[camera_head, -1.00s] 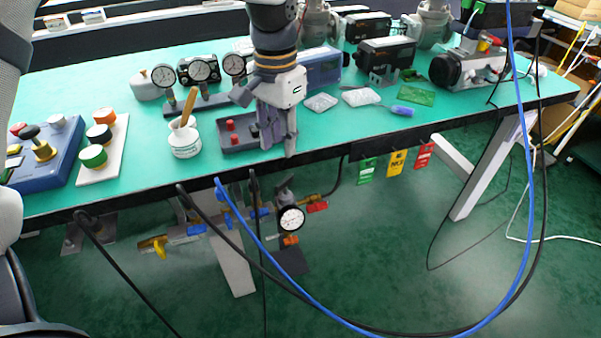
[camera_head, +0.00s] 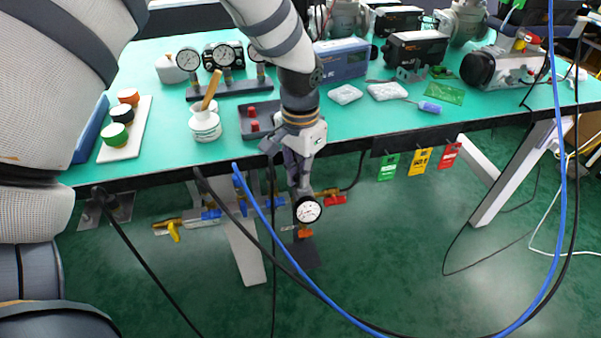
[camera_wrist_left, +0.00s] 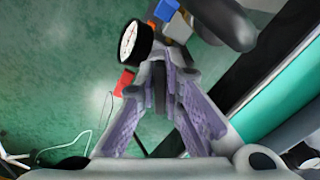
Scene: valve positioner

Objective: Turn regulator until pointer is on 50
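The regulator's round white gauge (camera_head: 308,209) with a black rim hangs below the front edge of the table, on the pipework. Its pointer is too small to read. My left gripper (camera_head: 297,182) points down in front of the table edge, just above the gauge, and hides the regulator's knob in the head view. In the left wrist view the gauge (camera_wrist_left: 135,43) lies just beyond the fingertips. The purple-padded fingers (camera_wrist_left: 158,72) look open, with a dark upright part, seemingly the knob, between them. Contact cannot be made out. My right gripper is not in view.
Yellow-handled (camera_head: 172,228) and red-handled (camera_head: 336,198) valves flank the regulator. A blue cable (camera_head: 272,237) and black cables hang close in front. The green table (camera_head: 360,124) carries gauges, a white pot (camera_head: 205,125) and devices. Tags (camera_head: 420,160) hang from its edge at right.

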